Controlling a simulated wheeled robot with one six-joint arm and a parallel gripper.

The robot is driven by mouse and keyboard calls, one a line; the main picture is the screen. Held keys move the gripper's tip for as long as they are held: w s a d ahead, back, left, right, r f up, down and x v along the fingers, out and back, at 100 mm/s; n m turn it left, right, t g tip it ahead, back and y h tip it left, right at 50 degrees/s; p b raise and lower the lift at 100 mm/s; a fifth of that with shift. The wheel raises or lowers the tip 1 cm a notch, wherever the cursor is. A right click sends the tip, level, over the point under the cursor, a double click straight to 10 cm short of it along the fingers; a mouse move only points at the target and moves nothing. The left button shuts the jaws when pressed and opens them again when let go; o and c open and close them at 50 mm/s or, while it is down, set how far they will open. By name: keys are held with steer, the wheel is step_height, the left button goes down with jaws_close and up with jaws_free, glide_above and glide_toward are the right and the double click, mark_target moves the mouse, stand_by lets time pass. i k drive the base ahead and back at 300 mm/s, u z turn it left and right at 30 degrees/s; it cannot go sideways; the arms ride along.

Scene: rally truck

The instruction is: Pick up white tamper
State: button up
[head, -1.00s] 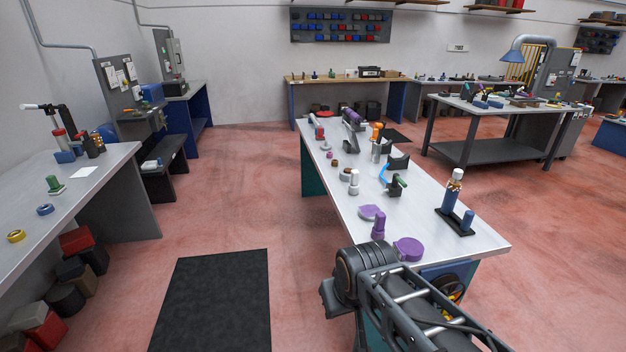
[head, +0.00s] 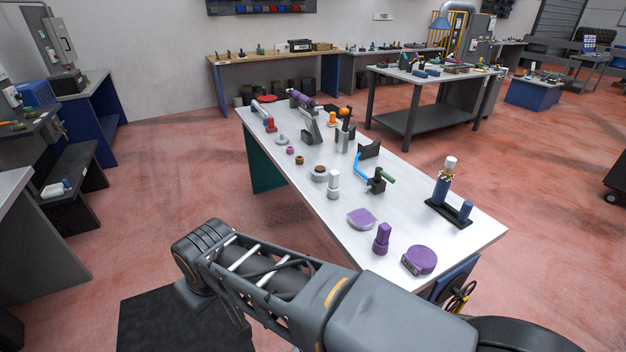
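The white tamper (head: 333,184) stands upright on the white-topped workbench (head: 300,211), near its left edge around mid-length. It looks like a white cylinder with a narrower top. My arm crosses the lower part of the head view, in front of and below the bench, with its elbow at the left. My gripper does not show; the arm beyond the elbow is mostly hidden behind the nearer link. Nothing touches the tamper except the bench top and perhaps close small parts.
Purple parts (head: 382,239) stand at the bench's near end. Red floor is open left of the bench.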

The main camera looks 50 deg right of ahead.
mark_target(333, 190)
steer(key=z, duration=0.3)
steer(key=i, duration=0.8)
steer(key=z, duration=1.35)
steer(key=i, duration=0.6)
steer(key=z, duration=0.6)
